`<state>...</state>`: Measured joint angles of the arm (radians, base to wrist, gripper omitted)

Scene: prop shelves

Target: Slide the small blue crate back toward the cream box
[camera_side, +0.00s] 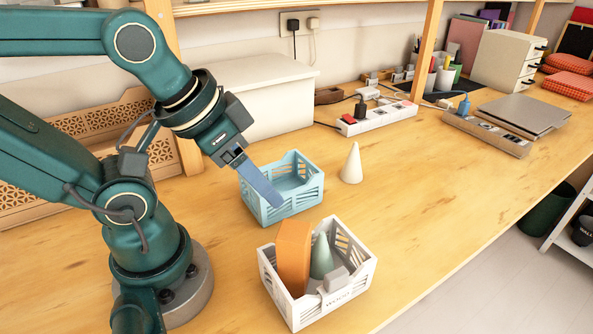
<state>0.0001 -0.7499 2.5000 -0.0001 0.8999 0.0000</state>
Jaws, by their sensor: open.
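My gripper (275,200) is open and comes down from the upper left over the blue crate. The second finger is not clearly visible.
A white crate (365,279) in front holds an orange block (293,257), a green cone (321,257) and a small grey piece. A white cone (351,164) stands right of the blue crate. A power strip (377,119) lies behind. The table at right front is clear.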

